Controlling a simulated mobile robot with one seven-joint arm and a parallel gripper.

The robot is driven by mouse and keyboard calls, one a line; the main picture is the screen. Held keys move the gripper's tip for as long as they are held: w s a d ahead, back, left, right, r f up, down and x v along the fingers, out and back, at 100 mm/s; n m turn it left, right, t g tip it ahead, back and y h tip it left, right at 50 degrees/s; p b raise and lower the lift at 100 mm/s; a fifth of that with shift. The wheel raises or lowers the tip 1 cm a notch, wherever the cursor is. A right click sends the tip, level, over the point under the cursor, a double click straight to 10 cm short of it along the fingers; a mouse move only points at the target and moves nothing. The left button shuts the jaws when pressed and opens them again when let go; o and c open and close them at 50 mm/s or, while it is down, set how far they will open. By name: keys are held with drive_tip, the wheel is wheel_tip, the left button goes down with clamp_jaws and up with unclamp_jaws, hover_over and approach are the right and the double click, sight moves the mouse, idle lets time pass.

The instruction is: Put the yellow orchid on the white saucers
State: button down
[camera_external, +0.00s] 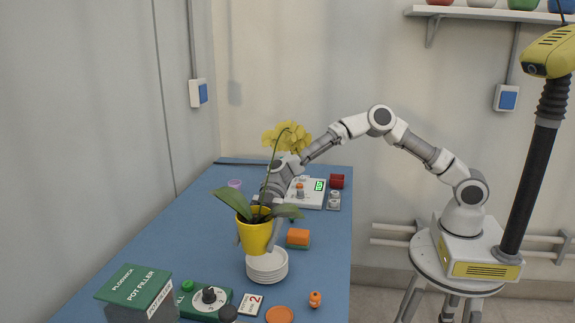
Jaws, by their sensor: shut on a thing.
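The yellow orchid has yellow blooms at the top of a thin stem, broad green leaves and a yellow pot (254,237). My gripper (257,238) comes down from behind and is shut on the pot, one finger on each side. The pot is upright. A stack of white saucers (267,268) stands on the blue table directly below the pot in the picture. The pot's base overlaps the stack's top rim; I cannot tell whether it touches the saucers or hangs just above them. The leaves hide part of my gripper.
An orange and green sponge (298,238) lies right of the saucers. In front are a green-based device (206,301), a number card (250,304), an orange disc (279,315), a small orange item (315,299) and a pot filler box (140,294). A white scale (305,195) stands behind. The table's left middle is clear.

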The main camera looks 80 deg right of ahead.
sight(266, 246)
drive_tip(key=s+a+r+p+v, duration=0.15)
drive_tip(key=p+v, duration=0.45)
drive_tip(key=v, duration=0.6)
drive_tip(key=x, duration=0.4)
drive_tip(key=s+f+x, duration=0.1)
drive_tip(key=x, duration=0.3)
drive_tip(key=f+x, duration=0.1)
drive_tip(key=x, duration=0.3)
drive_tip(key=shift+s+d+f, duration=0.1)
drive_tip(key=shift+s, duration=0.1)
drive_tip(key=shift+f+b, duration=0.3)
drive_tip(key=shift+f, duration=1.65)
drive_tip(key=shift+f+b, duration=0.2)
drive_tip(key=shift+b, duration=0.1)
unclamp_jaws()
drive_tip(key=shift+r, duration=0.1)
